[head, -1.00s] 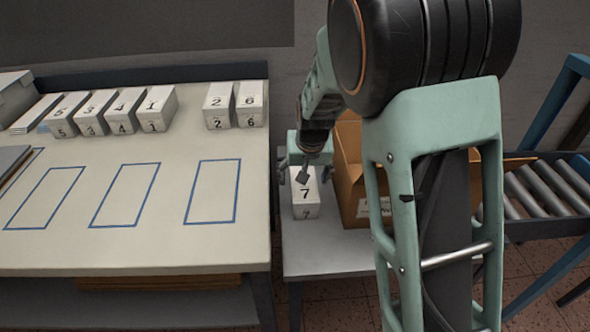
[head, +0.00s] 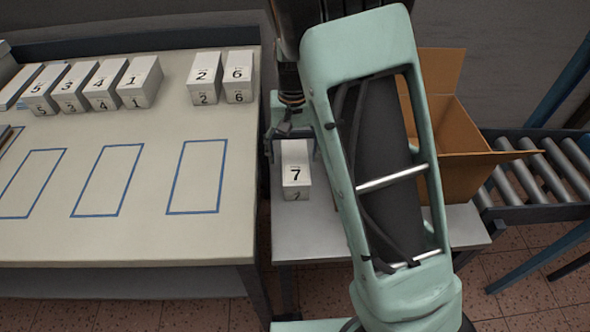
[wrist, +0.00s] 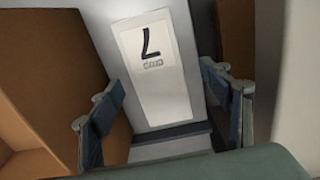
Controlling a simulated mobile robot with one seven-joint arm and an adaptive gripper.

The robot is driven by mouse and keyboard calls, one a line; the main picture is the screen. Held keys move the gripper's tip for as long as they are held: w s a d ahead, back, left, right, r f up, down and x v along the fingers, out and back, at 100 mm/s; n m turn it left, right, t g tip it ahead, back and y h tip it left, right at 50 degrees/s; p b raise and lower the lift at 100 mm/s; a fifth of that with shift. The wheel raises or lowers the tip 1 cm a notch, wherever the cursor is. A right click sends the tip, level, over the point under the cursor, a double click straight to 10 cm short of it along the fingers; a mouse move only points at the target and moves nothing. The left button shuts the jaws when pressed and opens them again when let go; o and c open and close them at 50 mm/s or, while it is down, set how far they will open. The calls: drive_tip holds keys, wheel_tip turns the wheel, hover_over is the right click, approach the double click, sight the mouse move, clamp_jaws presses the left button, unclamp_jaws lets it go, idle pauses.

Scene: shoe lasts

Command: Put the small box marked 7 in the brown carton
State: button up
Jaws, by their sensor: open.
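The small white box marked 7 (head: 296,172) stands on the small grey side table (head: 305,243), to the right of the big table. In the wrist view the box (wrist: 152,75) lies between and beyond my two fingers, with its 7 upside down. My gripper (head: 290,135) is open at the far end of the box; in the wrist view the gripper (wrist: 168,105) shows both fingers apart with nothing held. The brown carton (head: 455,140) stands open on the side table, right of the box and partly hidden behind my arm. Its inside is mostly out of sight.
Boxes marked 5, 3, 4 and 1 (head: 139,82) stand on the big table (head: 150,225), with 2 (head: 204,78) and 6 (head: 238,77) to their right. Blue outlined rectangles are empty. A roller conveyor (head: 540,177) is at the right.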

sight(295, 161)
drive_tip(key=f, duration=0.1)
drive_tip(key=f+b, duration=0.1)
drive_tip(key=f, duration=0.3)
drive_tip(key=shift+w+d+f, duration=0.2)
drive_tip(key=shift+w+d, duration=0.05)
drive_tip(key=shift+w, duration=0.05)
drive_tip(key=shift+r, duration=0.1)
drive_tip(key=c, duration=1.5)
